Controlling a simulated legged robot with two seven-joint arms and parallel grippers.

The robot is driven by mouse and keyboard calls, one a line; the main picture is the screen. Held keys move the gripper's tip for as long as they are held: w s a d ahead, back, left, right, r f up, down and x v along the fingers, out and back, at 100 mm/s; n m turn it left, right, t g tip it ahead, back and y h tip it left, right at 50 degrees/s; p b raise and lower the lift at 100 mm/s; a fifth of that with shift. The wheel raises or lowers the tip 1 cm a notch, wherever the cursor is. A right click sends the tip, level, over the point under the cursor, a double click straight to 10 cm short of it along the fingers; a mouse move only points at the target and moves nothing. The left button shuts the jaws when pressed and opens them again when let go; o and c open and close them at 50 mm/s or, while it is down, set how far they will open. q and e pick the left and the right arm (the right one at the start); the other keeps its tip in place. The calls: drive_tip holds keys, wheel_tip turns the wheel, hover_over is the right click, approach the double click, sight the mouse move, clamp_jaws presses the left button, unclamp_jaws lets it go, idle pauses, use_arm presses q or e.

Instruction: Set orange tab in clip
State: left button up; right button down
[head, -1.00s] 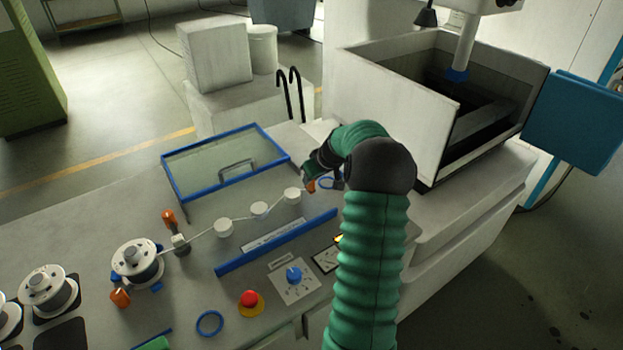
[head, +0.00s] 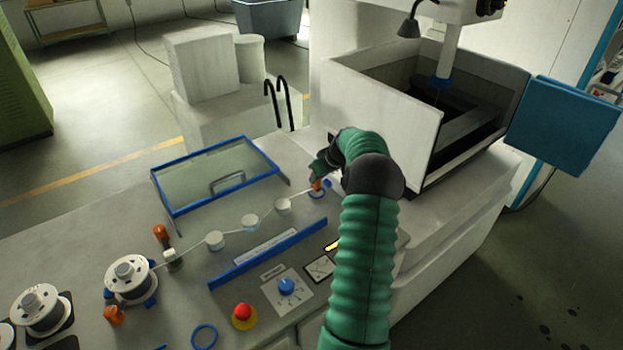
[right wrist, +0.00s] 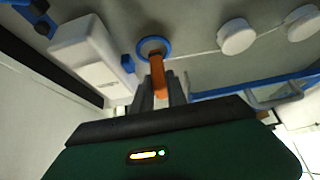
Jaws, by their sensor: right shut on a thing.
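My right gripper (right wrist: 161,92) is shut on the orange tab (right wrist: 157,72), which points away from the jaws. In the head view the tab (head: 317,184) is just below the dark gripper. A blue ring (right wrist: 142,49) lies on the panel at the tab's far end. In the head view the ring (head: 325,194) is partly hidden by the tab. The tab overlaps the ring's near edge; I cannot tell whether they touch. No separate clip is clearly seen. A thin wire (right wrist: 192,54) runs toward the tab. My left gripper is out of view.
Several white rollers (head: 283,206) carry the wire from a spool (head: 131,279). A blue-framed glass cover (head: 215,172) lies behind them, and a blue bar (head: 268,251) in front. A white tank (head: 385,115) stands right of my gripper. A red button (head: 242,311) is at the front.

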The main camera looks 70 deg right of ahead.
drive_tip(key=shift+d, duration=0.2)
drive_tip(key=shift+f, duration=0.1)
drive_tip(key=shift+f+b, duration=0.7)
drive_tip(key=c, duration=1.3)
unclamp_jaws()
drive_tip(key=shift+o, duration=0.2)
